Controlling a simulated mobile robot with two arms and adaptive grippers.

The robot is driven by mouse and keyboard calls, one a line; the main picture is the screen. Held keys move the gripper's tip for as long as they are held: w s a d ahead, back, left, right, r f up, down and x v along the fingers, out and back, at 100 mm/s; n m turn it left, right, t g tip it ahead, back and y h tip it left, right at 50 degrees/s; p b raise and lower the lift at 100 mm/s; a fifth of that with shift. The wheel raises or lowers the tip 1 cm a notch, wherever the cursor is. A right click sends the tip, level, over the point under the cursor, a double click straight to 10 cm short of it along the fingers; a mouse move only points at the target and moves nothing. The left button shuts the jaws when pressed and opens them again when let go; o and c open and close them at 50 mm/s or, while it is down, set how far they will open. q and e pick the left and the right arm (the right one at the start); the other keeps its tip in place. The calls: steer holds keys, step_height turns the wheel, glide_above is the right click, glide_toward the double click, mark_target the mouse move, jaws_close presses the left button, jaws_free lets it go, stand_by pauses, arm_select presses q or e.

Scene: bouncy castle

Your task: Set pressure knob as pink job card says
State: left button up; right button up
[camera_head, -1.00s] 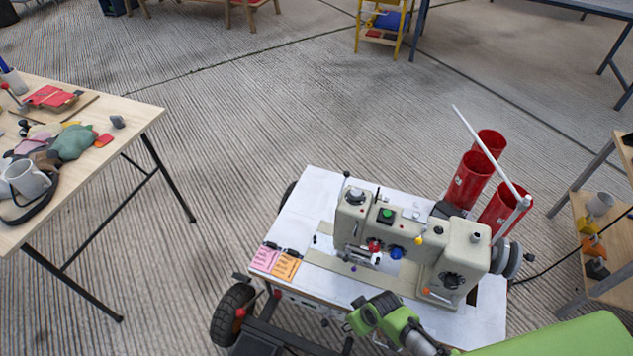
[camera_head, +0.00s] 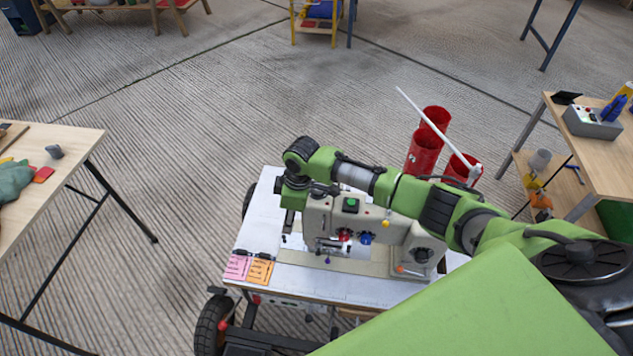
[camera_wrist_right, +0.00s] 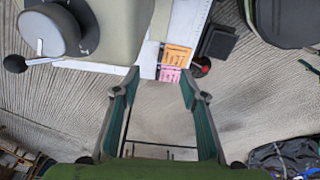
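A cream sewing machine (camera_head: 385,240) stands on a white-topped cart. The pink job card (camera_head: 237,266) lies at the cart's left front edge beside an orange card (camera_head: 261,270); its writing is too small to read. The pink card (camera_wrist_right: 170,73) also shows in the right wrist view, below the orange one. A round grey knob (camera_wrist_right: 45,30) with a white mark is at the upper left there; I cannot tell whether it is the pressure knob. My right gripper (camera_head: 288,226) points down at the machine's left end. Its fingers (camera_wrist_right: 160,82) are apart and empty. My left gripper is not in view.
Red and blue knobs (camera_head: 366,238), a green button (camera_head: 351,205) and a dark dial (camera_head: 423,255) are on the machine. Red cylinders (camera_head: 424,152) stand behind it. My right arm covers part of the machine. Wooden tables stand left (camera_head: 70,140) and right (camera_head: 600,165).

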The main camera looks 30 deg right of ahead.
steer(key=w+d+r+n+g+h, duration=0.1)
steer(key=w+d+r, duration=0.1)
steer(key=d+r, duration=0.5)
steer(key=w+d+r+n+g+h, duration=0.1)
steer(key=d+r, duration=0.3)
steer(key=r, duration=0.8)
steer(key=f, duration=0.4)
steer(key=f+p, duration=0.1)
steer(key=f, duration=0.9)
steer(key=shift+a, duration=0.25)
steer(key=c, duration=1.1)
